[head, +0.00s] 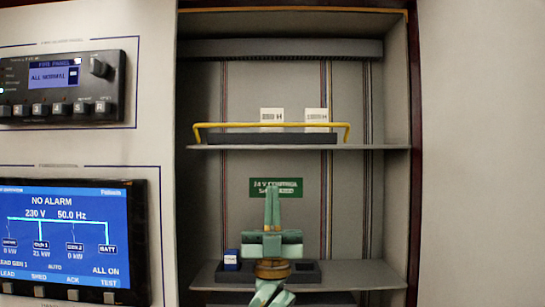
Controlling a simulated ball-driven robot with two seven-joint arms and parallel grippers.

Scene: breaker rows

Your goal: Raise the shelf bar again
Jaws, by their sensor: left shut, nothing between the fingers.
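The yellow shelf bar (235,125) runs along the front of the upper shelf (375,147). Its long part stands a little above the shelf edge, and its two ends bend down to the shelf. Two white blocks (272,116) with dark markings stand behind it. My left gripper (272,192) is shut and empty, with its fingers pointing up. It shows below the bar, in front of the green sign and the lower shelf, and a gap separates its tips from the bar in the picture. My right gripper is out of view.
The cabinet's side wall (397,200) is at the right. A fire panel (60,85) and a blue display (65,235) are at the left.

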